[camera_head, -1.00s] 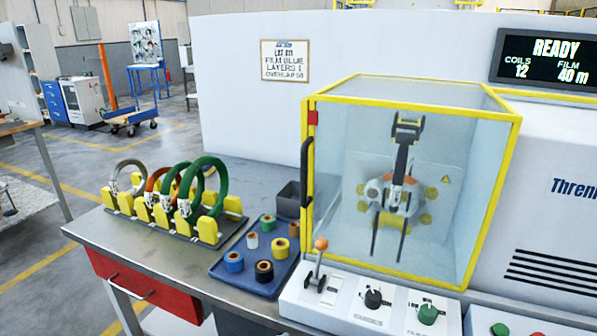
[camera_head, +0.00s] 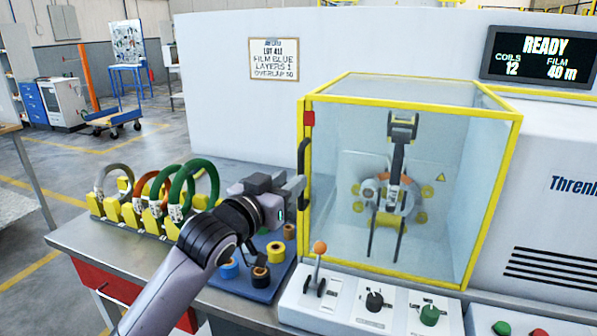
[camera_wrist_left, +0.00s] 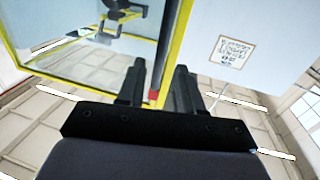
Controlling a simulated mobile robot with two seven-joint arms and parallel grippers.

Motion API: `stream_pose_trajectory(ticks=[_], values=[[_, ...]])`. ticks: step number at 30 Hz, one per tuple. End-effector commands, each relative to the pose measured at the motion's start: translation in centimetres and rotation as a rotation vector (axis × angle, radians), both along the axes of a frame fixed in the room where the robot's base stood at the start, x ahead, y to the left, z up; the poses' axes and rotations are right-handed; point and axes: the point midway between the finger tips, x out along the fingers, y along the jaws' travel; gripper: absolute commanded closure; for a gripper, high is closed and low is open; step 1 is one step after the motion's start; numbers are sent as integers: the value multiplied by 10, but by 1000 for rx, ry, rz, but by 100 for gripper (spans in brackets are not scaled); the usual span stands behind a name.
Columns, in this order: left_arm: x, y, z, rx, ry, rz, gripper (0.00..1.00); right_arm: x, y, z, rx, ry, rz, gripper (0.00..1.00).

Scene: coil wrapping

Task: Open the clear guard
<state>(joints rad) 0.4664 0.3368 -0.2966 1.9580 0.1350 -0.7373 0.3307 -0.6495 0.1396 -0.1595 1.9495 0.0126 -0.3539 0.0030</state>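The clear guard (camera_head: 400,95) is a see-through box with a yellow frame, and it is shut over the wrapping head (camera_head: 395,180). Its black upright handle (camera_head: 304,160) is on the left front edge, below a red block (camera_head: 309,118). My left gripper (camera_head: 296,187) reaches in from the left at the handle's lower part. In the left wrist view, its two dark fingers (camera_wrist_left: 158,88) stand apart, with the dark handle bar (camera_wrist_left: 172,45) seen between them. Whether they touch it I cannot tell. My right gripper is out of view.
Coils (camera_head: 187,185) stand in a yellow-holder rack on the bench's left. A blue tray (camera_head: 262,292) with film rolls lies below my left wrist. A control panel (camera_head: 345,310) with an orange-knobbed lever (camera_head: 319,248) is in front of the guard. The screen (camera_head: 543,58) reads READY.

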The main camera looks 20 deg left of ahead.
Motion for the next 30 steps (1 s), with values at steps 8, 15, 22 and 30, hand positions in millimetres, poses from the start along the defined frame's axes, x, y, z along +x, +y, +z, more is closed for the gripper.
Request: stream_pose_trajectory(ticks=[8, 15, 22, 30], values=[[34, -8, 1, 0, 0, -1, 64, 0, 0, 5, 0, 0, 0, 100], [48, -11, 0, 1, 0, 0, 64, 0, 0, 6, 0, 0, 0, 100], [50, -12, 0, 1, 0, 0, 64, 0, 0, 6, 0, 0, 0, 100], [50, -12, 0, 1, 0, -1, 100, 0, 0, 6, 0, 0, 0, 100]])
